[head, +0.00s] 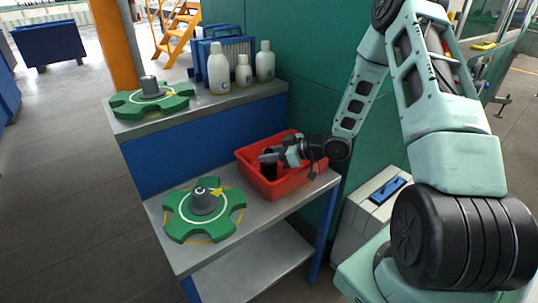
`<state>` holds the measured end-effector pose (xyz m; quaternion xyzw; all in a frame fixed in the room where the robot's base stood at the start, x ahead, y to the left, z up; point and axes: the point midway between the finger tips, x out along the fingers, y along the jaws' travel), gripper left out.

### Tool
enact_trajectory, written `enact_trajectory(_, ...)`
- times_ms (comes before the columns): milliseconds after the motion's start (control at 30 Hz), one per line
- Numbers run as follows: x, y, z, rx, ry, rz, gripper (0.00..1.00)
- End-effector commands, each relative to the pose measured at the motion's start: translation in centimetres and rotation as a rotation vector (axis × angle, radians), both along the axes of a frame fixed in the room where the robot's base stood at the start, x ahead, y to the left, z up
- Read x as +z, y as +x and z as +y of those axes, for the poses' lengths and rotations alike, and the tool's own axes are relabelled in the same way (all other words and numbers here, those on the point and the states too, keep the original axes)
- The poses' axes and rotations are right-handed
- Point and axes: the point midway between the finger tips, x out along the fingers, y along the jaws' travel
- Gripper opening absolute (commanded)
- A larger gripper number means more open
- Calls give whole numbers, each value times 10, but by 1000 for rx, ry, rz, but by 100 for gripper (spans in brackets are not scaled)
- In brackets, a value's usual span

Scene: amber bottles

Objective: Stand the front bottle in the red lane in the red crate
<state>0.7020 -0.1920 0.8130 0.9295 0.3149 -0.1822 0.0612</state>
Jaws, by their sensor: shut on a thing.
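The red crate (283,188) stands on the grey lower bench at its back right. My gripper (270,156) reaches in from the right, over the crate's left part. It is shut on a dark bottle (270,168), which shows as a small dark shape below the fingers, inside the crate's outline. Its lower end is hidden by the crate's front wall, so I cannot tell whether it touches the crate floor. It looks roughly upright. No red lane and no other amber bottle can be made out.
A green star-shaped wheel (182,226) with a grey hub lies on the lower bench, left of the crate. Another green wheel (133,104) and several white bottles (219,72) stand on the raised shelf behind. A green wall (310,75) rises behind the crate.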

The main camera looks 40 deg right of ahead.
Motion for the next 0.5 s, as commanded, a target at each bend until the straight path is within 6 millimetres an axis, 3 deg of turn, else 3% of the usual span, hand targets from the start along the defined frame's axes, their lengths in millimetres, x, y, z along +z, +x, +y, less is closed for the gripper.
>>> enact_trajectory(67,-3,0,0,0,0,0,0)
enact_trajectory(100,-3,0,0,0,0,0,33)
enact_trajectory(167,-2,0,0,0,0,0,46)
enact_trajectory(500,3,0,0,0,0,0,46)
